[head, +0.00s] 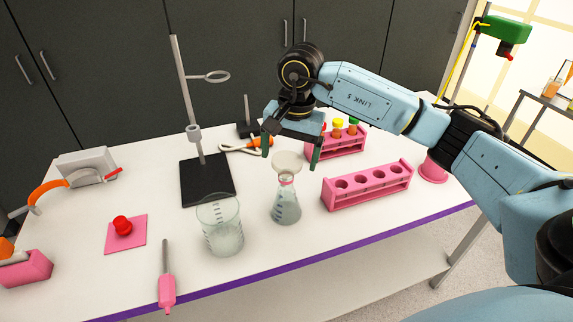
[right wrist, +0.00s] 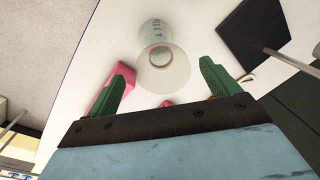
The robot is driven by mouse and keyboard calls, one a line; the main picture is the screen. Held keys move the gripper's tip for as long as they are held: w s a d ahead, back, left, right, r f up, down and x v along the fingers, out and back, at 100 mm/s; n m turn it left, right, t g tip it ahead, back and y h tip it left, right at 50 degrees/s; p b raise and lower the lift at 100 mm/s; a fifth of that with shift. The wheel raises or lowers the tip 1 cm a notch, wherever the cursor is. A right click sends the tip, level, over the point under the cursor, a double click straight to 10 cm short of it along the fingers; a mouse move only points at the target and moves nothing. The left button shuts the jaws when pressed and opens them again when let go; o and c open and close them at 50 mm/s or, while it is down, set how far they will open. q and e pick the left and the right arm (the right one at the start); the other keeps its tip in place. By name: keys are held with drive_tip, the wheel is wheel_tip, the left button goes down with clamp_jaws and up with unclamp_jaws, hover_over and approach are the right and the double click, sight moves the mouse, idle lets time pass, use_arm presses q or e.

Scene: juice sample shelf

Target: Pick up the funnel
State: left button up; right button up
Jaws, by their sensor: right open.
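The funnel (head: 287,162) is pale and translucent. It sits upright in the mouth of a conical flask (head: 286,207) that holds some clear liquid. My right gripper (head: 290,151) is open above and just behind the funnel, its green fingers pointing down and spread to either side. In the right wrist view, the funnel's wide round rim (right wrist: 163,72) lies between the two open fingers (right wrist: 164,66), with no finger visibly touching it. The flask (right wrist: 155,32) shows beyond the funnel there. My left gripper is not in view.
A glass beaker (head: 220,228) stands left of the flask, and an empty pink rack (head: 366,192) to its right. A pink rack with capped tubes (head: 345,146) is behind. A black-based ring stand (head: 207,182) stands at the back left.

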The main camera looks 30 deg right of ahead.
drive_tip(key=f, duration=0.3)
drive_tip(key=f+p, duration=0.1)
drive_tip(key=f, duration=0.1)
drive_tip(key=shift+w+a+f, duration=0.1)
drive_tip(key=shift+w+a, duration=0.1)
drive_tip(key=shift+a, duration=0.2)
drive_tip(key=c, duration=1.1)
drive_tip(key=shift+o, duration=0.2)
